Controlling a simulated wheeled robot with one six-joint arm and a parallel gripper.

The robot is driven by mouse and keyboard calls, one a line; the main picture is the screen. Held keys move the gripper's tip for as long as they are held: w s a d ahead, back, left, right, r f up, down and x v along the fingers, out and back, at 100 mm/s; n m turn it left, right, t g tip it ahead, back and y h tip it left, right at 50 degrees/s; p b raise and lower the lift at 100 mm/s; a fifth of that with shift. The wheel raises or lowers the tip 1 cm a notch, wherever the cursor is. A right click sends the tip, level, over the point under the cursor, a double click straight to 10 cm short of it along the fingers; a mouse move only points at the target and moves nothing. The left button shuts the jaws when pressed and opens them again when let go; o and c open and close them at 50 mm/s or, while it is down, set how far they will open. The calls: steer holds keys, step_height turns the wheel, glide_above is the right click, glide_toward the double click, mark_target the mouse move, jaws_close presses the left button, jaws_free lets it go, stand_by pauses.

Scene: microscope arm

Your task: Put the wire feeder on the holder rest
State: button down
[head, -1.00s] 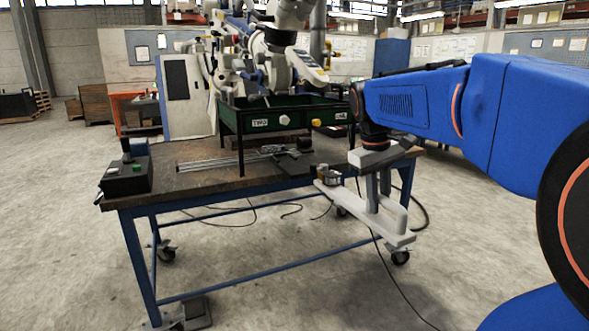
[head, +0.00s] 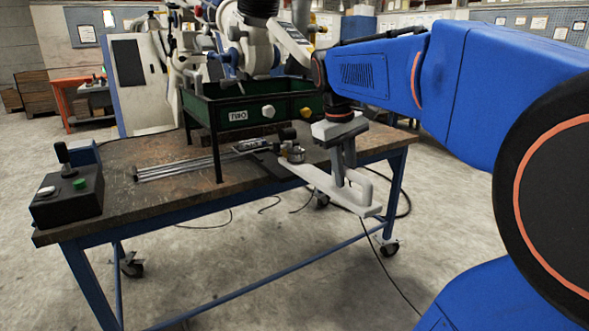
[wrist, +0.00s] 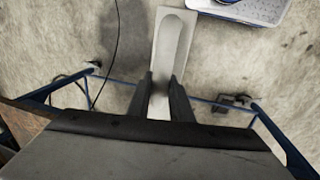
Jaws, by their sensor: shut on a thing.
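The wire feeder (head: 325,185), which I take to be the long light-grey piece with a looped handle and a small round metal part at its far end, is held by my gripper (head: 341,181). My gripper is shut on it near the handle. It extends past the table's right front edge, with its far end over the tabletop. In the wrist view, the feeder (wrist: 171,50) sits between the two dark fingers (wrist: 163,100). A dark flat piece (head: 262,160) beside the feeder's far end may be the holder rest; I cannot tell for sure.
The workbench (head: 120,205) carries a green frame (head: 232,115) on legs, metal rods (head: 175,170) and a black control box (head: 65,200) at left. A white machine arm (head: 245,45) hangs above the frame. The tabletop's front middle is clear.

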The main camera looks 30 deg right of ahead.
glide_above(305, 166)
steer(key=shift+s+a, duration=0.15)
steer(key=shift+a, duration=0.15)
steer(key=shift+f, duration=1.75)
steer(key=c, duration=1.6)
jaws_free()
steer(key=shift+r, duration=0.1)
steer(key=r, duration=0.4)
steer(key=a+r, duration=0.1)
steer(key=r, duration=0.2)
steer(key=a+r, duration=0.1)
steer(key=r, duration=0.3)
steer(key=shift+s+a+r, duration=0.1)
steer(key=shift+a+r, duration=0.1)
steer(key=shift+r, duration=0.1)
